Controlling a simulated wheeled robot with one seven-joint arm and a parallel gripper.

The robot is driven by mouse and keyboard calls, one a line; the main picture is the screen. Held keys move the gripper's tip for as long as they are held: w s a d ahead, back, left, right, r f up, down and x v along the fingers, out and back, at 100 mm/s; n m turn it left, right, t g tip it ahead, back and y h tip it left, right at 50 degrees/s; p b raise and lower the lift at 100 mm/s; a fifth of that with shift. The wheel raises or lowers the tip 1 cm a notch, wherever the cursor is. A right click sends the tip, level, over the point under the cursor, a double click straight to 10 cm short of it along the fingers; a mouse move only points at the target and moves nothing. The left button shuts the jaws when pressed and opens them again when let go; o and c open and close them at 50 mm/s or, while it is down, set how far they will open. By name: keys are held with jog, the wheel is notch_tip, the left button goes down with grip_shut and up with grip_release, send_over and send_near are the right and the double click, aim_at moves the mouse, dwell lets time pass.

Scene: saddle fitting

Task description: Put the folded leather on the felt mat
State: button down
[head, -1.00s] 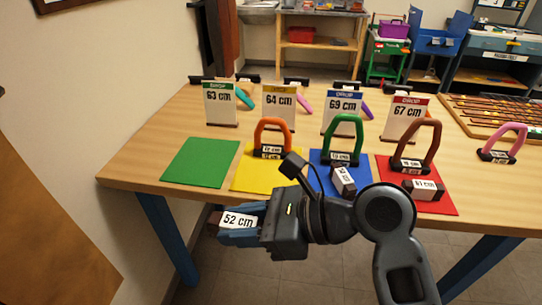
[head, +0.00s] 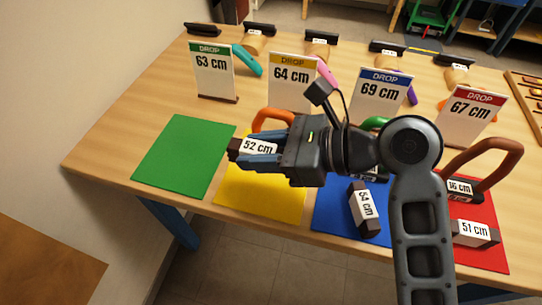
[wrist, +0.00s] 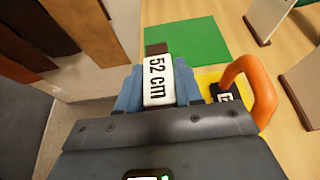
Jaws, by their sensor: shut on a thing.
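My gripper (head: 262,154) is shut on the folded leather (head: 240,148), a dark brown piece with a white "52 cm" label. The label also shows upright between the blue fingers in the wrist view (wrist: 157,80). The gripper holds it above the table, over the left part of the yellow mat (head: 245,198), close to the green mat's right edge. The green felt mat (head: 182,155) lies bare on the left. A blue mat (head: 325,212) and a red mat (head: 490,250) lie to the right. Which one the task means is not shown.
A "54 cm" piece (head: 364,208) lies on the blue mat and a "51 cm" piece (head: 474,233) on the red one. Drop signs, such as the "63 cm" one (head: 213,75), stand behind the mats. An orange arch (wrist: 262,90) stands close by the gripper.

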aim_at(262, 191)
notch_tip(262, 191, down, 9)
jog(key=shift+f+b, duration=0.15)
jog(key=shift+b, duration=0.25)
jog(key=shift+f, duration=0.15)
jog(key=c, duration=0.7)
grip_release()
jog(key=shift+c, duration=0.2)
jog(key=v, duration=1.2)
jog(key=shift+r, duration=0.2)
